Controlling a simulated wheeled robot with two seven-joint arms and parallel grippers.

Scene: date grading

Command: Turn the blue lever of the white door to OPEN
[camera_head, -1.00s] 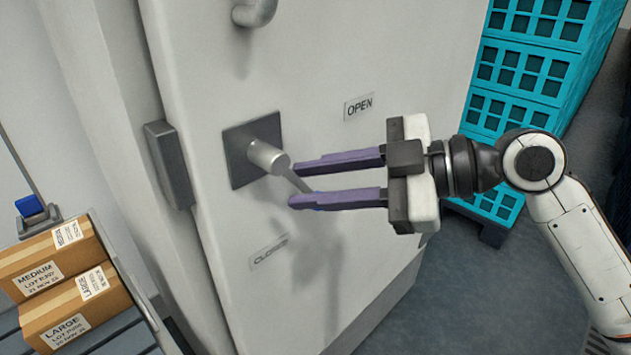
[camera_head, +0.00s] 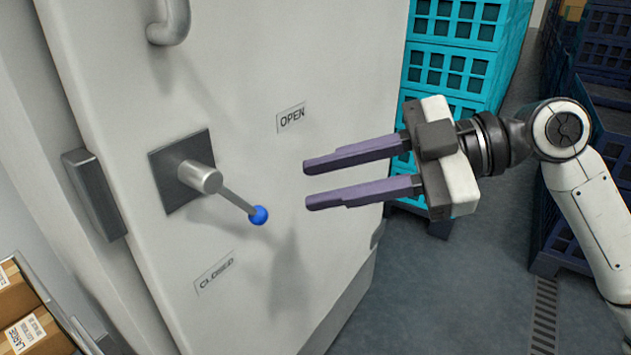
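The white door (camera_head: 110,60) fills the left and middle of the head view. Its lever (camera_head: 236,201) is a grey rod on a round hub (camera_head: 199,177) over a dark square plate, ending in a blue ball (camera_head: 259,215). The rod slants down to the right, between the OPEN label (camera_head: 291,119) above and the CLOSED label (camera_head: 214,273) below. My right gripper (camera_head: 306,183) is open and empty, to the right of the blue ball and apart from it. Its two purple fingers point left toward the lever. My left gripper is out of view.
A grey curved handle (camera_head: 176,28) is on the door above the lever. Teal crates (camera_head: 455,60) are stacked behind my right gripper, and dark blue crates (camera_head: 575,235) stand at the right. Cardboard boxes (camera_head: 28,330) sit at the lower left. Grey floor (camera_head: 440,300) is clear at lower middle.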

